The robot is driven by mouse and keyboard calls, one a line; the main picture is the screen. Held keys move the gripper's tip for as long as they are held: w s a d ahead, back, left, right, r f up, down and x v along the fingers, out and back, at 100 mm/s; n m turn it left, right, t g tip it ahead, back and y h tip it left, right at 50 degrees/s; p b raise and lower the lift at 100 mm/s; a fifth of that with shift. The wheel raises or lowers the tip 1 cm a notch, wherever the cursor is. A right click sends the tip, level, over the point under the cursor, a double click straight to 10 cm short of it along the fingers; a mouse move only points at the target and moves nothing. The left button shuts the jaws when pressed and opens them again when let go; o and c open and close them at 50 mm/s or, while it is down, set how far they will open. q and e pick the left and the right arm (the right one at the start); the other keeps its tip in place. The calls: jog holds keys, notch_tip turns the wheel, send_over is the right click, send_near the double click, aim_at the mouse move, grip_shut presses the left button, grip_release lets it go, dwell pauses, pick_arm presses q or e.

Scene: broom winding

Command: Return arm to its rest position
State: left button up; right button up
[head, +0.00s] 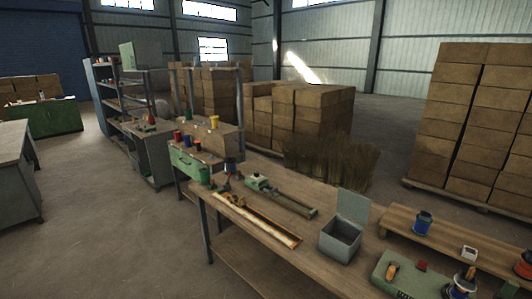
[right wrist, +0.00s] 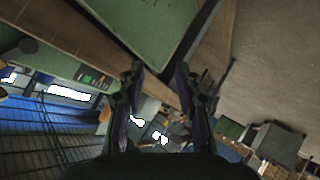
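My right gripper (right wrist: 161,78) shows in the right wrist view. Its two dark fingers are apart, and I see nothing held between them. A green panel (right wrist: 140,25) and a brown wooden surface (right wrist: 60,22) fill the upper part of that tilted view, beyond the fingers; I cannot tell how far off they are. Neither gripper can be made out in the head view. My left gripper is in neither view.
In the head view a workbench (head: 265,265) bears a long wooden tray (head: 250,217), an open grey box (head: 341,240) and a green device (head: 400,272). A raised shelf at right holds a blue spool (head: 422,222). Cardboard boxes (head: 470,110) stand behind.

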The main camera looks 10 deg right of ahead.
jog(key=s+a+f+m+g+b, duration=0.1)
jog(key=s+a+f+g, duration=0.15)
jog(key=s+f, duration=0.3)
jog(key=s+a+f+m+g+b, duration=0.1)
jog(key=s+a+f, duration=0.2)
jog(key=s+f, duration=0.3)
jog(key=s+a+f+m+g, duration=0.2)
jog(key=s+a+f, duration=0.15)
jog(key=f, duration=0.35)
jog(key=s+a+f+g+b, duration=0.1)
jog(key=s+a+f+g, duration=0.1)
jog(key=s+a+f, duration=0.2)
jog(key=s+a+f+m+g+y, duration=0.1)
jog(key=s+a+f, duration=0.3)
jog(key=s+a, duration=0.5)
jog(key=shift+g+b, duration=0.35)
jog(key=shift+g, duration=0.3)
